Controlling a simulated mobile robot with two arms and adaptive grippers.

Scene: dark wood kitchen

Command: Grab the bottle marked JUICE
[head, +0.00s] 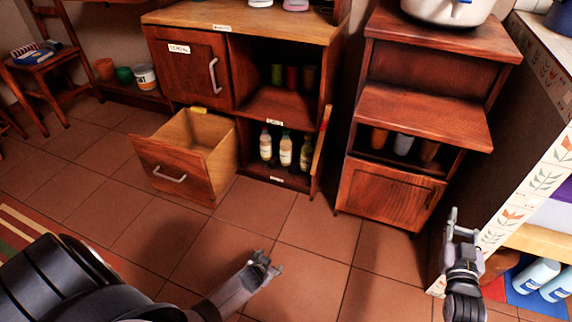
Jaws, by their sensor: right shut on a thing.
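My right gripper (462,232) is at the lower right, in front of the tiled counter's corner and well away from these bottles. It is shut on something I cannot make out. My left gripper (264,268) is over the floor below the cabinet; its jaw opening is unclear.
An open drawer (170,172) juts out left of the bottles. An open door (321,150) stands at their right. A second cabinet (388,192) and a tiled counter (548,178) are at right. Floor tiles (320,235) in front are clear.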

